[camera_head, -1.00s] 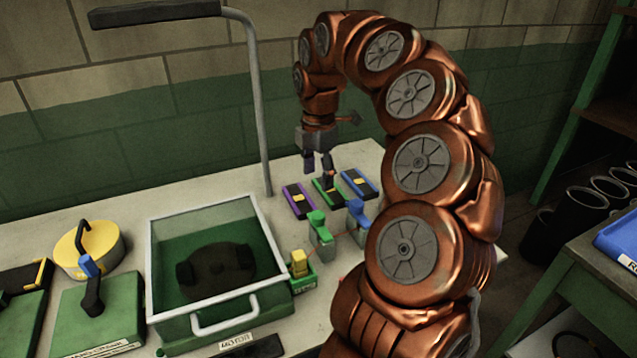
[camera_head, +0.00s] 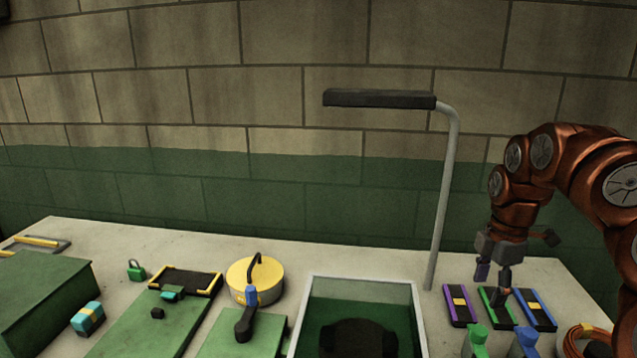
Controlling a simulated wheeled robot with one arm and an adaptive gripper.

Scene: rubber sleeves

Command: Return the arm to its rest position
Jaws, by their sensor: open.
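My gripper (camera_head: 493,281) is at the end of my copper-coloured arm, at the right of the view. It points down over the back right of the table (camera_head: 300,258), with its fingers apart and nothing seen between them. It is in front of or just above three small flat cases: a purple-edged one (camera_head: 461,311), a green-edged one (camera_head: 488,296) and a blue-edged one (camera_head: 538,312). I cannot tell whether a fingertip touches the green-edged case. The arm is bent over in an arch, and part of it is cut off by the right edge.
A lamp (camera_head: 447,190) stands just left of my gripper. A clear-walled box (camera_head: 361,288) is at the front middle. A yellow round tin (camera_head: 240,274), green boards (camera_head: 150,325), a padlock (camera_head: 135,271) and a large green box (camera_head: 40,300) are to the left. Green (camera_head: 478,338) and blue (camera_head: 525,340) topped items stand in front.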

